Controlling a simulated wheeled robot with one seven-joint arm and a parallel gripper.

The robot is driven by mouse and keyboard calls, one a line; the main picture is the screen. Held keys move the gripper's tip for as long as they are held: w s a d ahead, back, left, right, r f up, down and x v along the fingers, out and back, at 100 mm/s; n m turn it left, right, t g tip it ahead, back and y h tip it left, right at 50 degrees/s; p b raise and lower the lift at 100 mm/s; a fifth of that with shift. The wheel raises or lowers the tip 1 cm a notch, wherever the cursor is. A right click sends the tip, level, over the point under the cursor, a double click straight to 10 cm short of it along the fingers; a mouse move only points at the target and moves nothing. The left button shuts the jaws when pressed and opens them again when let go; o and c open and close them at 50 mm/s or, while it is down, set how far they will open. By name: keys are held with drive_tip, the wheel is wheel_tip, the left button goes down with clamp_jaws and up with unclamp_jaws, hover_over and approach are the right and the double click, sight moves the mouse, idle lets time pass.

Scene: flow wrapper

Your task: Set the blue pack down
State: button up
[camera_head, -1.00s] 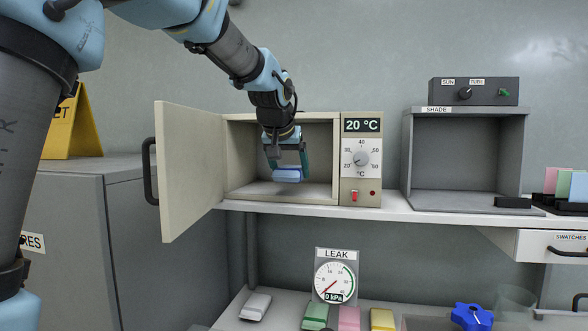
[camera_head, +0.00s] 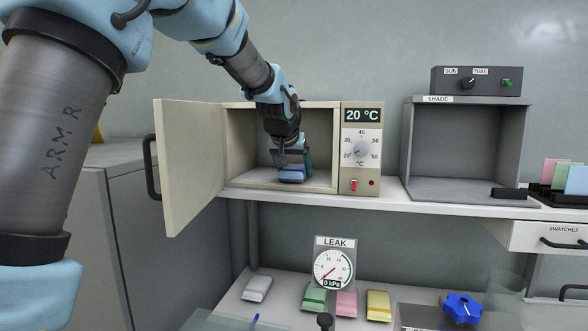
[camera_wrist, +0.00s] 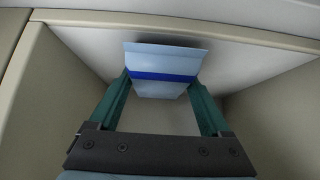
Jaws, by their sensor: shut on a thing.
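The blue pack (camera_head: 292,174) is light blue with a darker blue band, and it is between my gripper's fingers inside the open oven-like cabinet (camera_head: 282,187). My gripper (camera_head: 291,166) is shut on it, pointing down. In the wrist view the pack (camera_wrist: 164,62) is held between the two green fingers (camera_wrist: 165,92), with the cabinet's pale floor beyond it. In the head view the pack is low, close to the cabinet floor; I cannot tell whether it touches.
The cabinet door (camera_head: 191,165) stands open to the left. The control panel (camera_head: 361,150) reads 20 °C. A grey shade box (camera_head: 466,150) stands to the right on the shelf. Several coloured packs, a leak gauge (camera_head: 333,264) and a blue knob (camera_head: 462,308) are below.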

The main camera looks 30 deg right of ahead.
drive_tip(key=o, duration=1.2)
drive_tip(key=shift+c, duration=0.2)
drive_tip(key=shift+r, duration=0.1)
drive_tip(key=b+v, duration=0.3)
drive_tip(key=v, duration=0.9)
